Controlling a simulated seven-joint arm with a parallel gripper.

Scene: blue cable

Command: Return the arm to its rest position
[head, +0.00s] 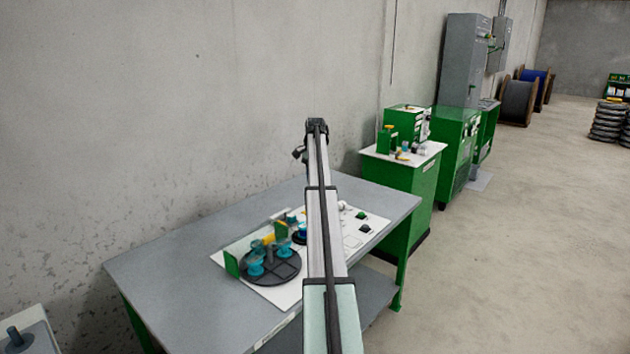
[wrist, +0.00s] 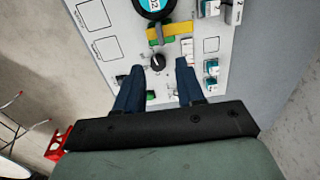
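My arm reaches straight out over the grey workbench (head: 170,265) in the head view, its far end raised near the wall. My gripper's fingers are not clearly shown there. In the wrist view my gripper (wrist: 160,68) has two dark blue fingers spread apart with a clear gap. Nothing is held between them. The height of the fingers above the panel cannot be told. I cannot make out a blue cable on the bench.
A dark round tray (head: 270,280) with teal parts sits on the bench's white board (head: 290,297), left of my arm. A green cabinet (head: 398,190) with small items on top stands beyond the bench. The bench's left side is bare, and open floor (head: 500,260) lies right.

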